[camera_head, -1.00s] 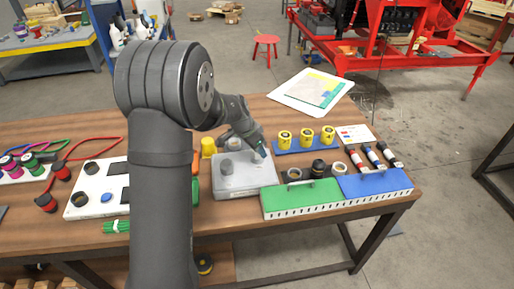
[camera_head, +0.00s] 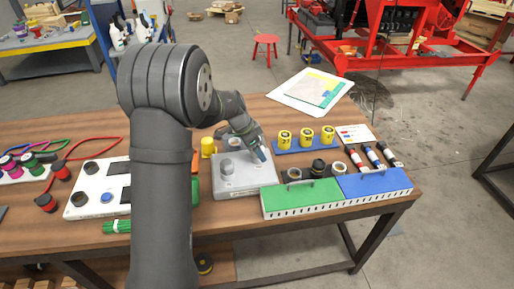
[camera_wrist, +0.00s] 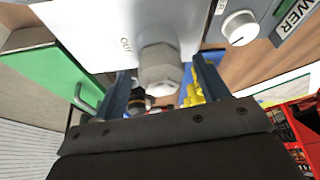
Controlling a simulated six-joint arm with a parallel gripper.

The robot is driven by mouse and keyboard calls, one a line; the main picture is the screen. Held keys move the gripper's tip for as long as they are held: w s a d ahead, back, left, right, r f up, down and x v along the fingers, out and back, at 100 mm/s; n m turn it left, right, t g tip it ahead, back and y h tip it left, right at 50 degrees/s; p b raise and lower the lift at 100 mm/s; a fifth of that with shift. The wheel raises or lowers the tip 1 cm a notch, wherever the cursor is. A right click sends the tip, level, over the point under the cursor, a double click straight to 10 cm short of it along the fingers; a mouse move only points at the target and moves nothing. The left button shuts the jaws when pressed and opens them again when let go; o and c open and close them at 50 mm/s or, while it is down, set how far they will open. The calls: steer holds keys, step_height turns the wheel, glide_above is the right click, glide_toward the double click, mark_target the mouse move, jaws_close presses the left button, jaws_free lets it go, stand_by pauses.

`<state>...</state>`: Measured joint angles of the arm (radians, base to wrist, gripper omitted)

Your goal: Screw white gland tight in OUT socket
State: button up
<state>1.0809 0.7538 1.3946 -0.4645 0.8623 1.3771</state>
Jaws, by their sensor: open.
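The light grey box (camera_head: 243,188) stands on the wooden bench. In the wrist view its face (camera_wrist: 100,22) carries the label OUT. Beside that label a pale grey-white hexagonal gland (camera_wrist: 158,66) projects from the face, with a whiter tip towards me. My gripper (camera_wrist: 165,88) is open, with one finger on each side of the gland; I cannot tell whether either finger touches it. The gland's thread and seating are hidden. In the head view my gripper (camera_head: 262,154) is at the right side of the box, and the gland there cannot be made out.
A green cover (camera_head: 300,199) and a blue cover (camera_head: 375,183) lie close to the right. Yellow cylinders (camera_head: 307,136) stand behind on a blue strip. A white knob (camera_wrist: 238,27) and a POWER label (camera_wrist: 296,20) show in the wrist view.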

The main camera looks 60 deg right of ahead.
steer(key=v, duration=1.7)
steer(key=shift+a, duration=0.1)
steer(key=x, duration=1.7)
steer(key=shift+f, duration=0.15)
steer(key=shift+n, duration=0.5)
